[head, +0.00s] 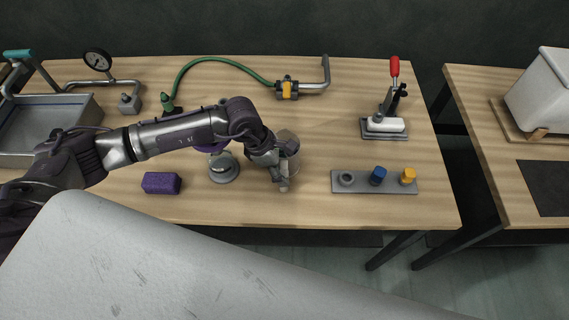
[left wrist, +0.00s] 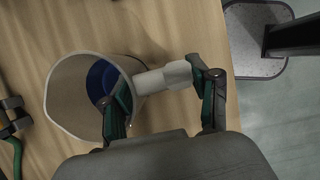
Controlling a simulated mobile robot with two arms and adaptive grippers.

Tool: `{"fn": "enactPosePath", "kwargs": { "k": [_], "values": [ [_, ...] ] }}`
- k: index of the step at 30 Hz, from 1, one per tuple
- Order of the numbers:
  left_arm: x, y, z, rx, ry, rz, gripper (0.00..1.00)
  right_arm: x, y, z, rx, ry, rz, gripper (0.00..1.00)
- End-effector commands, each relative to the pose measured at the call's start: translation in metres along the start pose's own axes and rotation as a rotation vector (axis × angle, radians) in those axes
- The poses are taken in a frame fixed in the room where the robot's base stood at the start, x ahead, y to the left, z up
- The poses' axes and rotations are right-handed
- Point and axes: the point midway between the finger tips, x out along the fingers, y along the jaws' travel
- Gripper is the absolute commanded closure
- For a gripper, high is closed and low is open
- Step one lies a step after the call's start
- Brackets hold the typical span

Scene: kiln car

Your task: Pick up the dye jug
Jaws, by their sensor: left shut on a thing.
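The dye jug (left wrist: 75,75) is a pale open vessel with blue dye inside, seen from above in the left wrist view. In the head view the jug (head: 291,142) is partly hidden behind my left gripper (head: 284,178), near the middle of the table's front part. In the left wrist view the left gripper (left wrist: 165,95) is shut on the jug's pale handle (left wrist: 165,77), with one finger reaching inside the rim. I cannot tell whether the jug touches the table. My right gripper is not in view.
A purple block (head: 161,183) and a grey round fitting (head: 224,168) are left of the jug. A grey strip (head: 346,189) with blue and yellow plugs lies right. A red-handled clamp (head: 384,126) and green hose (head: 222,60) are farther back. Bare wood separates jug and strip.

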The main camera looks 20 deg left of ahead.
Motion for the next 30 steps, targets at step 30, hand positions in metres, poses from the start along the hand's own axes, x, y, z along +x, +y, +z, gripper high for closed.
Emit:
{"fn": "enactPosePath", "kwargs": {
  "k": [30],
  "values": [
    [-0.048, -0.01, 0.099, 0.009, -0.007, 0.004, 1.0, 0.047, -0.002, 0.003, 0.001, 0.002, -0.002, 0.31]
  ]
}}
